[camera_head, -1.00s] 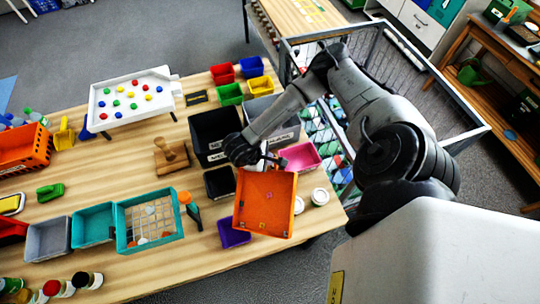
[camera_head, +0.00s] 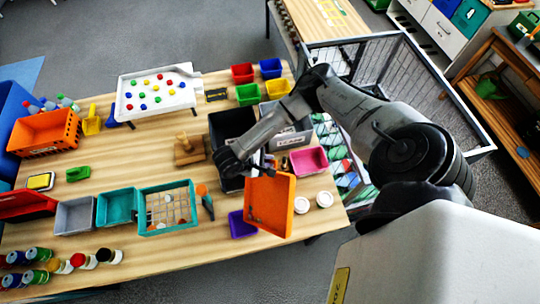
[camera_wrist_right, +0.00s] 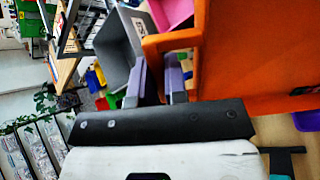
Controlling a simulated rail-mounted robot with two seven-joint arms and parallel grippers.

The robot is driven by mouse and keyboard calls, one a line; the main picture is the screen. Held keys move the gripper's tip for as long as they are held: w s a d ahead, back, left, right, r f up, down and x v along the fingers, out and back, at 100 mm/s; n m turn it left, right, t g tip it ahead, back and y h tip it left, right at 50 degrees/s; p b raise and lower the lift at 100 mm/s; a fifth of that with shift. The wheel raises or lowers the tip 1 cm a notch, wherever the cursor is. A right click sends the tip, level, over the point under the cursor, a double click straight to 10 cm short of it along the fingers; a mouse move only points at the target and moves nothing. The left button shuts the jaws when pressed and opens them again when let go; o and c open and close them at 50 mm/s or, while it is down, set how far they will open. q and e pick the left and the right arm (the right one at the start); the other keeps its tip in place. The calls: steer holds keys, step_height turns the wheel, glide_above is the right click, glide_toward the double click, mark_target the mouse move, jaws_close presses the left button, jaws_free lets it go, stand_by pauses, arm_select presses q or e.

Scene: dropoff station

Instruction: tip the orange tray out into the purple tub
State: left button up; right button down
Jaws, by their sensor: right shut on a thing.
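The orange tray (camera_head: 271,208) is held above the front right part of the table, tilted steeply. My right gripper (camera_head: 257,170) is shut on its far edge. In the right wrist view the tray (camera_wrist_right: 260,50) fills the upper right, and its orange rim passes between the fingers of the gripper (camera_wrist_right: 165,78). The purple tub (camera_head: 241,225) stands on the table just left of the tray, partly hidden behind it. Whether anything lies in the tray or the tub is too small to tell. My left gripper is not in view.
A pink bin (camera_head: 309,160) and two white round lids (camera_head: 325,199) are right of the tray. A black bin (camera_head: 230,126) stands behind my gripper. A teal basket (camera_head: 168,208) is left of the tub. Bare table (camera_head: 180,255) lies front left of the tub.

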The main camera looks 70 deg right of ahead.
steer(key=shift+w+a+r+g+h+p, duration=0.4)
steer(key=shift+w+a+r+p, duration=0.35)
steer(key=shift+p, duration=1.05)
steer(key=shift+w+a+r+p, duration=0.25)
steer(key=shift+w+a+p, duration=0.15)
steer(key=shift+a, duration=0.1)
steer(key=shift+w+a+r+g+h, duration=0.65)
steer(key=shift+w+a+g+h, duration=0.15)
steer(key=shift+w+a+h, duration=0.15)
steer(key=shift+a, duration=0.15)
